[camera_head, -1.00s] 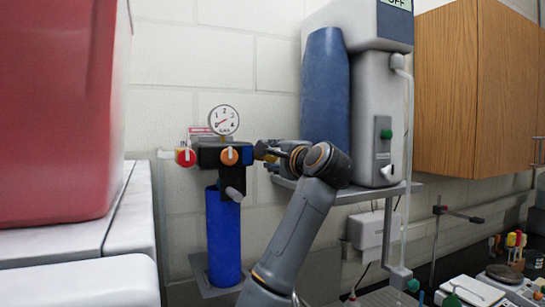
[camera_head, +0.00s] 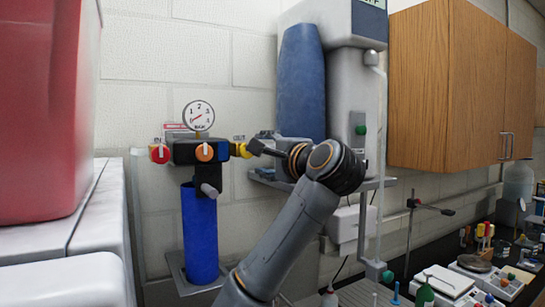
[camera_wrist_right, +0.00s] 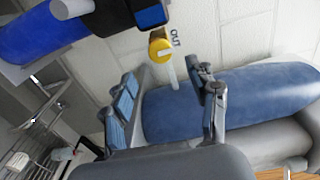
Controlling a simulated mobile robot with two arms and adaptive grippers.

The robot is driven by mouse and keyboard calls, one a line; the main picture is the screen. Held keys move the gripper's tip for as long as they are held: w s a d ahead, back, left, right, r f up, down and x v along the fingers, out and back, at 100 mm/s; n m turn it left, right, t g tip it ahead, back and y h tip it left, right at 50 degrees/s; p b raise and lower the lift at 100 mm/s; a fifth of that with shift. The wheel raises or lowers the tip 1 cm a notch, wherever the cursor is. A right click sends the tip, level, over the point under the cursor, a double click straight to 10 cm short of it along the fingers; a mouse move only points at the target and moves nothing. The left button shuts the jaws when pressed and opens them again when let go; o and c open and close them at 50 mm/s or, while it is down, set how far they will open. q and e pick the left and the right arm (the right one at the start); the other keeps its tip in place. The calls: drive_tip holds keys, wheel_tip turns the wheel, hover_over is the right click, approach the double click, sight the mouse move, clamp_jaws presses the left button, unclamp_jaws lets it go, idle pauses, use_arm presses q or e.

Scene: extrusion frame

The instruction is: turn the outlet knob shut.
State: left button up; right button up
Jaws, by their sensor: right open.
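The outlet knob (camera_head: 242,149) is yellow and sits at the right end of a black manifold block (camera_head: 203,151) on the wall. In the right wrist view the knob (camera_wrist_right: 160,50) shows a white pointer bar and "OUT" lettering beside it. My right gripper (camera_head: 257,146) is just right of the knob in the head view. In the wrist view its fingers (camera_wrist_right: 165,85) are spread, with the knob beyond them, roughly between their lines. Nothing is held, and no contact with the knob shows. My left gripper is not in view.
A red knob (camera_head: 160,153), an orange knob (camera_head: 205,152) and a round gauge (camera_head: 198,116) are on the manifold. A blue cylinder (camera_head: 200,232) stands below it.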

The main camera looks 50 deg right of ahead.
drive_tip(key=v, duration=0.4)
idle(0.5)
